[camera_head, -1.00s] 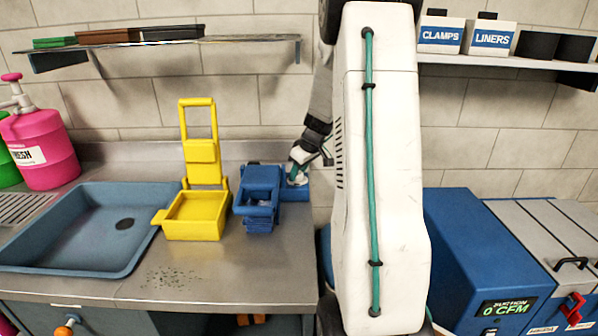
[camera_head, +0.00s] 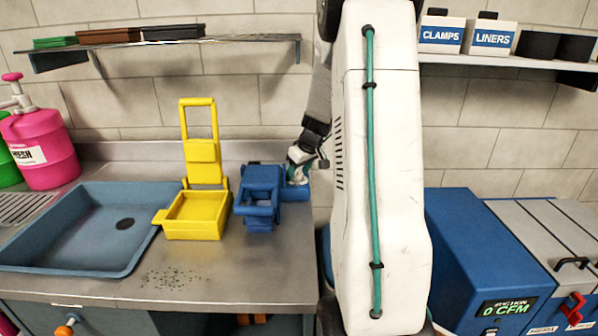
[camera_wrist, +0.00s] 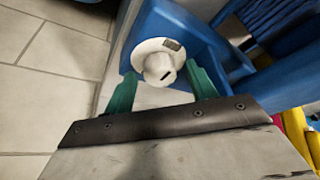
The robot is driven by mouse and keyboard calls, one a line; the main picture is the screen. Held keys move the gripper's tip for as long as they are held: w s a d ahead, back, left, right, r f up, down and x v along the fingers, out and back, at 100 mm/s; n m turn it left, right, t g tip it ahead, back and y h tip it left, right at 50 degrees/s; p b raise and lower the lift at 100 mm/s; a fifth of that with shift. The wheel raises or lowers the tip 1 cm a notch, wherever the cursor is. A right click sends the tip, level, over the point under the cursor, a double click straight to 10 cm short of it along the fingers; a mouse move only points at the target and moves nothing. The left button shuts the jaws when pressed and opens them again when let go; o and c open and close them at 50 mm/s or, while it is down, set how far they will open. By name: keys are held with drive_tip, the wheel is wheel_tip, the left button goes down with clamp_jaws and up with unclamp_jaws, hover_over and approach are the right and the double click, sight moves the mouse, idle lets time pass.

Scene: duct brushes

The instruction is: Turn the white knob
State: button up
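The white knob (camera_wrist: 158,62) has a round flange and a smaller cap with a dark slot. It sits on a blue housing (camera_wrist: 208,35) in the wrist view. My gripper (camera_wrist: 160,70) is open, with one teal finger on either side of the knob's cap. Small gaps seem to show between the fingers and the cap; contact is hard to judge. In the head view my gripper (camera_head: 300,160) is at the right end of the blue wringer-like unit (camera_head: 260,192), and the knob is mostly hidden there.
A yellow unit with a tray (camera_head: 197,213) stands left of the blue one, and a grey-blue sink (camera_head: 75,262) lies further left. A pink jug (camera_head: 45,150) is at the far left. A shelf (camera_head: 240,38) hangs above. The front counter is mostly clear.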

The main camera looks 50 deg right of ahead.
sight(305, 184)
drive_tip(key=v, duration=0.7)
drive_tip(key=shift+r, duration=0.4)
drive_tip(key=shift+s, duration=0.15)
